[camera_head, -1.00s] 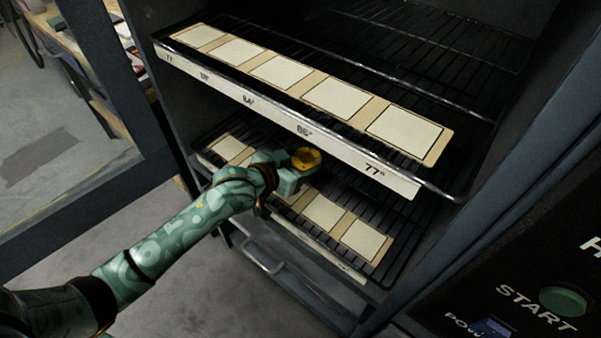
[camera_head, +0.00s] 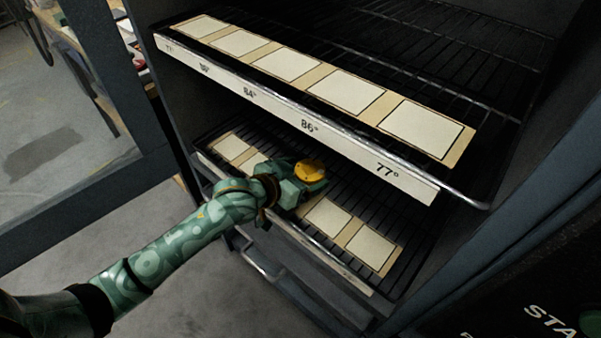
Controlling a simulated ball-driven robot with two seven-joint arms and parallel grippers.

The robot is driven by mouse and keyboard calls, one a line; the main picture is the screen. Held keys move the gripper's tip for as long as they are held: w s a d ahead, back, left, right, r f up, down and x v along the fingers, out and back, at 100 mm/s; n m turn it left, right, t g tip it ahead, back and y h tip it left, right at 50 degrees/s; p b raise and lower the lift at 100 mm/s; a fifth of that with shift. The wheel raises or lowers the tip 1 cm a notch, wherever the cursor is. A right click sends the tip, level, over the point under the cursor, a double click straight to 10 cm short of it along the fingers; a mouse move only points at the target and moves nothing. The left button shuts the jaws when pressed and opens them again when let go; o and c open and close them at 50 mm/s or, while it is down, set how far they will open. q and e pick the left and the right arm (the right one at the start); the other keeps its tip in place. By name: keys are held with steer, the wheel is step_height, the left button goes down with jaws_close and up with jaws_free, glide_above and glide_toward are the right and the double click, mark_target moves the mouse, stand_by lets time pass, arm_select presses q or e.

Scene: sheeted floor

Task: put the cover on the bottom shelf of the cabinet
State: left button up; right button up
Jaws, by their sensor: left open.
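The dark cabinet stands open, with wire shelves inside. Its upper shelf (camera_head: 390,175) has a front strip marked with temperatures and a row of pale square pads. The bottom shelf (camera_head: 340,262) has a similar row of pale pads. My left gripper (camera_head: 306,184) is at the bottom shelf, below the upper shelf's front edge. The yellow cover (camera_head: 311,170) is at the gripper's end, over the bottom shelf's pads. The fingers are mostly hidden, and I cannot tell whether the cover touches the shelf. My right gripper does not show.
The open cabinet door frame (camera_head: 120,110) stands at the left. The upper shelf's metal rail (camera_head: 467,203) overhangs the bottom shelf. A control panel (camera_head: 520,315) with START lettering is at the lower right. Grey floor shows at the left.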

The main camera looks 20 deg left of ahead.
arm_select(q)
steer(key=shift+s+r, duration=0.1)
steer(key=shift+r, duration=0.15)
steer(key=p+v, duration=0.6)
steer(key=v, duration=0.5)
steer(key=s+a+f+n+g+y, duration=0.1)
steer(key=s+a+f+g+y, duration=0.15)
steer(key=s+f, duration=1.2)
steer(key=s+a+f+g+y, duration=0.15)
steer(key=s+f+g, duration=0.25)
steer(key=s+f, duration=1.1)
steer(key=s+f+g, duration=0.3)
steer(key=s+f, duration=0.2)
steer(key=s, duration=0.9)
steer(key=s+f+g+y, duration=0.1)
steer(key=s+f+g, duration=0.3)
steer(key=s, duration=1)
steer(key=shift+s+f, duration=0.25)
steer(key=shift+f, duration=0.3)
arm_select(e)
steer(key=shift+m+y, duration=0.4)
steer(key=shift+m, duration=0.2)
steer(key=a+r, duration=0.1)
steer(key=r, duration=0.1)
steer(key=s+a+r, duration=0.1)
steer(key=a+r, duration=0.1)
